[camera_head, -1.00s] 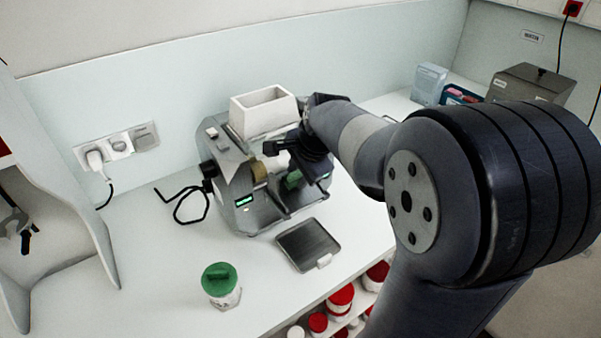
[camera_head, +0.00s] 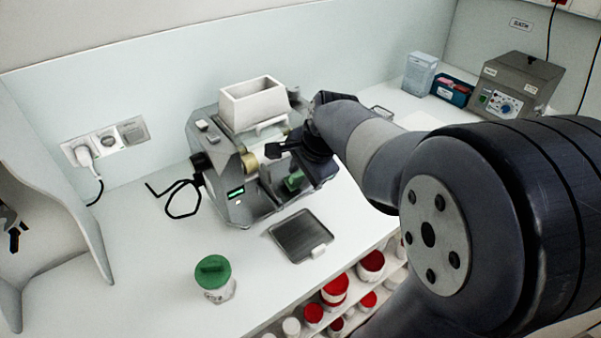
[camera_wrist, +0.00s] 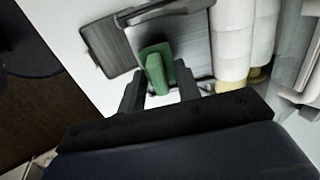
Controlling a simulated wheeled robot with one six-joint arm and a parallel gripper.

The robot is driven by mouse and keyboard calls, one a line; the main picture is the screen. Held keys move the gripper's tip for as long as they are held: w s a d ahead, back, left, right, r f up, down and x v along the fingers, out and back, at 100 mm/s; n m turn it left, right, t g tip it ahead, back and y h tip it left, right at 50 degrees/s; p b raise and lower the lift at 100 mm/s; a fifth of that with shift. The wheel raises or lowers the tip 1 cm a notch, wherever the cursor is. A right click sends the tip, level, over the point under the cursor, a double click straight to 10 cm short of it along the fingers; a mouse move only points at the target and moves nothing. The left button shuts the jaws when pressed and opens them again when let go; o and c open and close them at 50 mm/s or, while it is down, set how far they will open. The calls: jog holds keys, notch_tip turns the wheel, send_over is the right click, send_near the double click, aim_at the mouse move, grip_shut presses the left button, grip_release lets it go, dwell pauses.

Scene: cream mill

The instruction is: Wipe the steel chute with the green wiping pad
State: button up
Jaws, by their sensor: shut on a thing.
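My gripper (camera_wrist: 158,84) is shut on the green wiping pad (camera_wrist: 156,62), which sits between its two dark fingers in the wrist view. The pad is over the steel chute (camera_wrist: 197,48), a flat grey sheet; whether it presses on the steel I cannot tell. In the head view the green pad (camera_head: 293,182) shows low at the front of the mill (camera_head: 238,180), below my dark wrist. My wrist hides much of the chute there.
A square metal tray (camera_head: 301,237) lies in front of the mill. A green-lidded jar (camera_head: 214,279) stands at the front left. A grey box with dials (camera_head: 515,88) stands at the back right. Red-lidded jars (camera_head: 335,290) fill a shelf below.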

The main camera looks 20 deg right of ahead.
notch_tip(320, 180, up, 6)
jog(key=s+p, duration=0.1)
jog(key=p, duration=0.3)
jog(key=shift+d+r+p, duration=0.2)
jog(key=shift+r+p, duration=0.05)
jog(key=shift+p, duration=0.15)
jog(key=shift+f, duration=0.15)
